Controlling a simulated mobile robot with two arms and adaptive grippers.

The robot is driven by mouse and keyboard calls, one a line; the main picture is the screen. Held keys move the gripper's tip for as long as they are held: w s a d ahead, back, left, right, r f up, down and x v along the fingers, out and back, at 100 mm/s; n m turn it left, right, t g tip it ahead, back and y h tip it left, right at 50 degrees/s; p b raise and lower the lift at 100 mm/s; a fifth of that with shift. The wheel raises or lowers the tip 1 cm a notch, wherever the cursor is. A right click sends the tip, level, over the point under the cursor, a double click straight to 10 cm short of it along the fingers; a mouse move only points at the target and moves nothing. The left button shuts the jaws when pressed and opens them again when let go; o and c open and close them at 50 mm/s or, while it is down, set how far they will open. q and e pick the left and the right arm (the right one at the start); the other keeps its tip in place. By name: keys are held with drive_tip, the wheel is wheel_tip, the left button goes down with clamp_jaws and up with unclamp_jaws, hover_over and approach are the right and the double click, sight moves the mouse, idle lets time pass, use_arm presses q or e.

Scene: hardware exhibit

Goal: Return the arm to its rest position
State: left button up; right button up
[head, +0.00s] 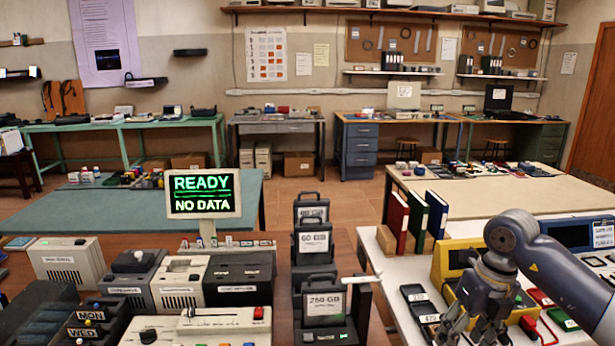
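My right arm comes in from the right edge, bent down over the white table (392,284). My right gripper (462,330) points down, in front of a yellow-framed device (447,262). Its grey fingers look spread apart, with nothing seen held between them; the tips are near the bottom edge of the view. My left arm and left gripper are not in view.
Small dark devices (415,293) lie left of my gripper. Upright drives, one labelled 250 GB (323,305), stand in the middle. A READY / NO DATA sign (203,193) stands on the left.

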drive_tip(key=s+a+n+y, duration=0.2)
drive_tip(key=a+y, duration=0.7)
drive_tip(key=a, duration=1.3)
drive_tip(key=a+r+m+t+y, duration=0.55)
drive_tip(key=a+r+y, duration=0.3)
drive_tip(key=r, duration=0.35)
drive_tip(key=w+d+m+t+h, duration=0.2)
drive_tip(key=d+m+t+h, duration=0.4)
drive_tip(key=m, duration=0.3)
drive_tip(key=w+d+m+t+h, duration=0.35)
drive_tip(key=d+m+t, duration=0.25)
drive_tip(key=m+t, duration=0.35)
drive_tip(key=s+d+f+m+g+h, duration=0.4)
drive_tip(key=d+f+m+h, duration=0.15)
drive_tip(key=f, duration=0.45)
drive_tip(key=s+d+f+m+g+h, duration=0.35)
drive_tip(key=d+f+m+h, duration=0.2)
drive_tip(key=f, duration=0.45)
drive_tip(key=s+a+f+m+g+y, duration=0.1)
drive_tip(key=s+f+g, duration=0.5)
drive_tip(key=s, duration=0.5)
drive_tip(key=s+a+f+m+g+y, duration=0.1)
drive_tip(key=s+f+g, duration=0.4)
drive_tip(key=s+f, duration=0.4)
wheel_tip(320, 180, down, 24)
drive_tip(key=s, duration=0.3)
drive_tip(key=s+d+f+g, duration=0.2)
drive_tip(key=s+d+f, duration=0.1)
drive_tip(key=s+f, duration=1.3)
drive_tip(key=shift+d, duration=0.2)
